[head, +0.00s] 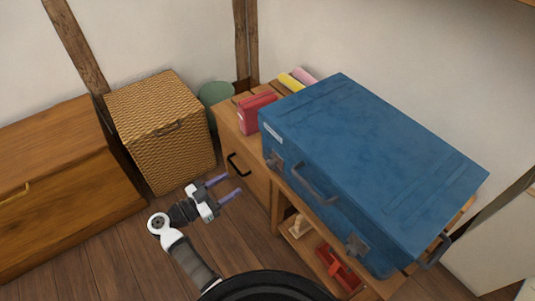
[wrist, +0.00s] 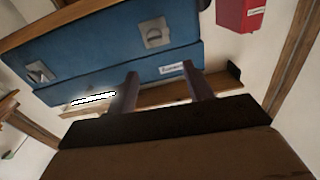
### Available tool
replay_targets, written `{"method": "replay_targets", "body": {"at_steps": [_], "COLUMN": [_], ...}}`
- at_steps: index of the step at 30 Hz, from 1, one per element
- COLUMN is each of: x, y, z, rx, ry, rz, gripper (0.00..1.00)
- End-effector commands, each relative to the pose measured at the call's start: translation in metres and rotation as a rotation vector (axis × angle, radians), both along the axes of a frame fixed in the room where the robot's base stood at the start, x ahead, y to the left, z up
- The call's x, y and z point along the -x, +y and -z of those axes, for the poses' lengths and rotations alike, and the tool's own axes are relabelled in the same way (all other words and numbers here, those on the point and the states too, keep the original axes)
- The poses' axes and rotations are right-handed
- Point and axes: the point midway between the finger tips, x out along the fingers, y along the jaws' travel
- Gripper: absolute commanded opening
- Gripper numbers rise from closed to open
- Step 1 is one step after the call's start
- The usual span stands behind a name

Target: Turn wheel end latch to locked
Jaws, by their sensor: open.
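A large blue suitcase (head: 365,150) lies flat on the wooden cabinet. Its front side carries a grey metal latch (head: 275,160) near the left end, close to a white label, and another latch (head: 357,246) near the right end. The wrist view shows the label-end latch (wrist: 155,33) and the farther latch (wrist: 39,72). I cannot make out wheels, so which latch is the wheel end one is unclear, as are the latch positions. My gripper (head: 234,183) is open and empty, left of the suitcase and apart from it, in front of the cabinet's drawer.
The wooden cabinet (head: 228,125) has a black drawer handle and open shelves holding a red tray (head: 338,268). Red books (head: 255,113) stand left of the suitcase. A wicker basket (head: 160,130) and wooden chest (head: 65,190) stand left. Bare floor (head: 110,250) lies in front of the chest.

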Motion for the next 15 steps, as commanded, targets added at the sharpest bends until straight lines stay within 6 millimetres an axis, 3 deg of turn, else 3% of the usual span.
{"method": "replay_targets", "body": {"at_steps": [5, 15], "x": [0.001, -0.038], "y": [-0.012, -0.065], "z": [0.013, 0.011], "rx": [0.005, 0.004], "ry": [0.057, 0.05], "rz": [0.03, 0.031], "gripper": [0.52, 0.52]}}
